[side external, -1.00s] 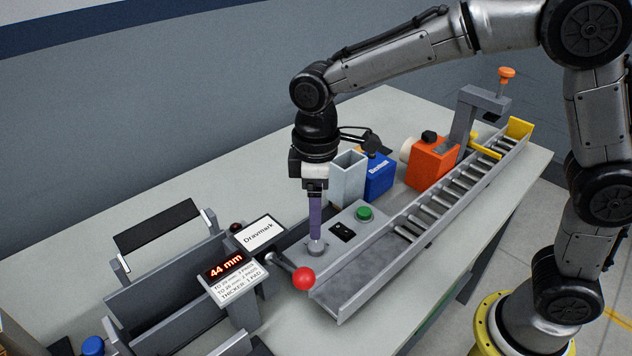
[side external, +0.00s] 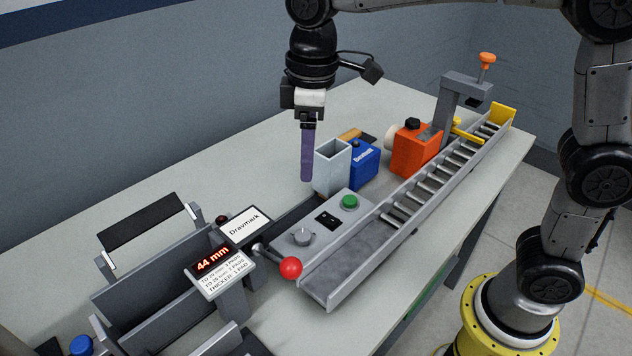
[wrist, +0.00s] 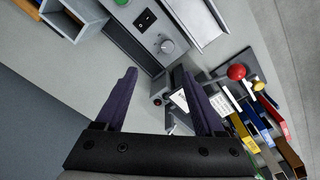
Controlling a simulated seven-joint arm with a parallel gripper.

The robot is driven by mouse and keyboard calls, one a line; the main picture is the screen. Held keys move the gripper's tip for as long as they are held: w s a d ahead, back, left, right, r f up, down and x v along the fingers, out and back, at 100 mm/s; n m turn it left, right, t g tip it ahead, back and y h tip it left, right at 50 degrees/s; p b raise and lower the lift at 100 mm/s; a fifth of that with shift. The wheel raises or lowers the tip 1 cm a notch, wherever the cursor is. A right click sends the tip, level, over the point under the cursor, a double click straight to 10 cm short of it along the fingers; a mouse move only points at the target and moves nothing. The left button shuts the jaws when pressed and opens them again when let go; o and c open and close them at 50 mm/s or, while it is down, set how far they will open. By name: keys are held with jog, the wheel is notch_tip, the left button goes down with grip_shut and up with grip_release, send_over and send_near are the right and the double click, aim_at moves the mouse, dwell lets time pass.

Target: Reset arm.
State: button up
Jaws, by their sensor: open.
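My gripper (side external: 307,178) points down in the air above the bench, beside the grey open-topped box (side external: 331,170) and above the control panel. In the side view its purple fingers overlap and look like one strip. In the wrist view my gripper (wrist: 158,78) has its two purple fingers wide apart with nothing between them.
A green button (side external: 350,202), black switch (side external: 327,220) and red-ball lever (side external: 290,267) sit around the panel. A blue box (side external: 364,165), orange block (side external: 416,150) and roller chute (side external: 425,190) stand to the right. The display (side external: 212,260) reads 44 mm.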

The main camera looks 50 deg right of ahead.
jog(key=s+d+r+m+t, duration=0.3)
jog(key=s+d+r, duration=0.2)
jog(key=s+d, duration=0.45)
jog(key=s+d+f+m+t, duration=0.1)
jog(key=s+d+f+m, duration=0.1)
jog(key=s, duration=0.3)
jog(key=s+d+f+m+t, duration=0.1)
jog(key=s+d+f+m, duration=0.1)
jog(key=s+f, duration=0.3)
jog(key=shift+s+d+f+m, duration=0.2)
jog(key=shift+s+m, duration=0.1)
jog(key=shift+m, duration=0.4)
